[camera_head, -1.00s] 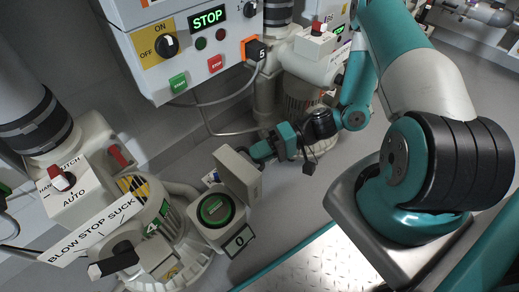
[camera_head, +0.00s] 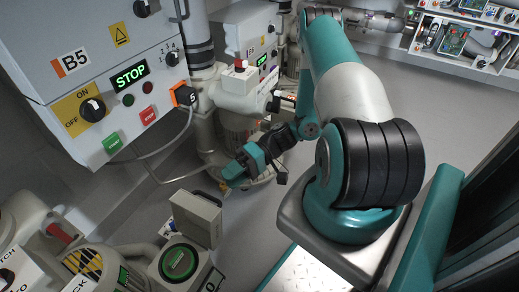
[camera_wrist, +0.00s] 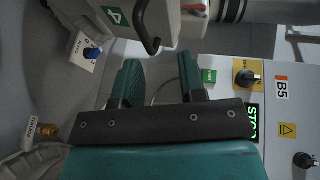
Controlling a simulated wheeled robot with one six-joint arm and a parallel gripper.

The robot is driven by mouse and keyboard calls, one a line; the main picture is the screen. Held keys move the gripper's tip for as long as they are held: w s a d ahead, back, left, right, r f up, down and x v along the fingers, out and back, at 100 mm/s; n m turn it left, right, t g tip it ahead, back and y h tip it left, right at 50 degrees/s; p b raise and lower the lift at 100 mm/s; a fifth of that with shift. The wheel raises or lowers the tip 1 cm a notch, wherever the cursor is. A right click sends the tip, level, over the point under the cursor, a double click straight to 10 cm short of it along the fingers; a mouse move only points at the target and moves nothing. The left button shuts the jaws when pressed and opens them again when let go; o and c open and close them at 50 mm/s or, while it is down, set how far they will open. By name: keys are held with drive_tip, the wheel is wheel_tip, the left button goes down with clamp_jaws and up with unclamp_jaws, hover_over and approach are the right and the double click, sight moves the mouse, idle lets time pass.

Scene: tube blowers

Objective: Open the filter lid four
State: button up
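The filter lid (camera_head: 197,218) is a pale grey, box-like flap. It stands raised on its filter housing (camera_head: 157,272), which shows a green ring (camera_head: 180,262) on its open top. In the wrist view a pale grey block (camera_wrist: 185,25) with a green "4" label and a dark handle (camera_wrist: 150,40) is at the top; I cannot tell for certain that it is the lid. My gripper (camera_head: 232,172) is up and to the right of the raised lid, apart from it. In the wrist view my gripper (camera_wrist: 160,80) has its two fingers spread with nothing between them.
The grey control box B5 (camera_head: 75,60) with a lit STOP display hangs at upper left. Another blower (camera_head: 240,100) and pipe stand behind my gripper. A blower with yellow-black stripes (camera_head: 85,262) is at lower left. Open floor (camera_head: 420,110) lies to the right.

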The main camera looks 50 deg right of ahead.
drive_tip(key=p+v, duration=0.2)
drive_tip(key=v, duration=0.8)
drive_tip(key=shift+d, duration=0.1)
